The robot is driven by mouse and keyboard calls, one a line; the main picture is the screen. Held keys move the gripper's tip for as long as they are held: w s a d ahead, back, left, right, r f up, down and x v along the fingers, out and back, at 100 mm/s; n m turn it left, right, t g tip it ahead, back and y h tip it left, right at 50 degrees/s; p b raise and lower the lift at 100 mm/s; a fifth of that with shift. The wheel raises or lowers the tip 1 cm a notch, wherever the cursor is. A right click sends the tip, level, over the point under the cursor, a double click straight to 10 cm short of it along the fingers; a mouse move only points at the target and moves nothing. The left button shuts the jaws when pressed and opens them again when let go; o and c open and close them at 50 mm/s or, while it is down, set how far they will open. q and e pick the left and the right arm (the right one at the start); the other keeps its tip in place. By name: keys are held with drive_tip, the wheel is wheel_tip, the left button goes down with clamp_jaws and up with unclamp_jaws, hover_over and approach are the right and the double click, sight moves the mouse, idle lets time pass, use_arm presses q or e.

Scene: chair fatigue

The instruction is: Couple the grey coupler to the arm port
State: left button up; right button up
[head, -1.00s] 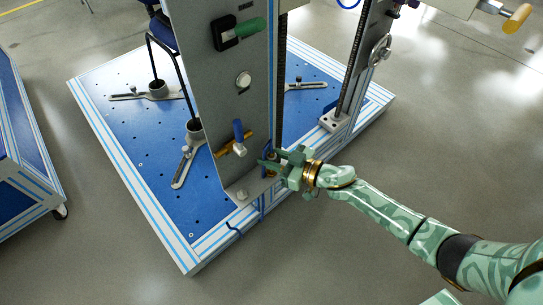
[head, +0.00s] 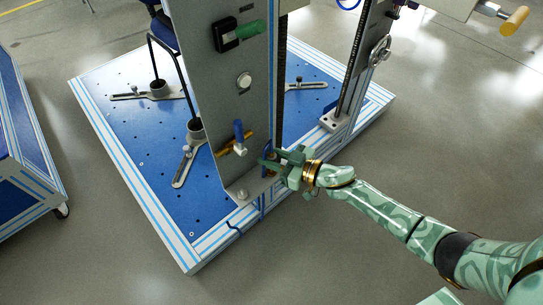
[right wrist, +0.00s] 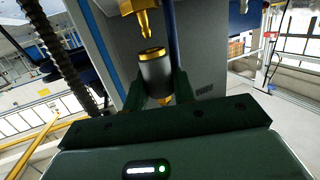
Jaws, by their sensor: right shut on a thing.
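The grey coupler (right wrist: 155,73) is a short dark-grey cylinder with a gold ring at its top, seen in the right wrist view. My right gripper (right wrist: 159,88) is shut on it, one green finger on each side. A brass fitting with a narrow tip (right wrist: 145,22), which looks like the arm port, hangs just above the coupler; the two appear apart. In the head view my right gripper (head: 272,162) is at the lower right edge of the grey upright panel, and the coupler is too small to make out there. My left gripper is not in view.
The grey panel (head: 229,95) carries a green handle (head: 250,29), a round knob (head: 244,80) and a blue-levered brass valve (head: 238,137). It stands on a blue-topped bench (head: 125,125). A dark ribbed hose (right wrist: 52,42) runs left of the coupler. The floor at front is clear.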

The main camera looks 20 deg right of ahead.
drive_tip(key=shift+r, duration=0.1)
idle(0.3)
drive_tip(key=shift+f, duration=0.3)
drive_tip(key=shift+f, duration=0.35)
drive_tip(key=shift+f+b, duration=0.7)
drive_tip(key=shift+f, duration=0.2)
drive_tip(key=o, duration=1.1)
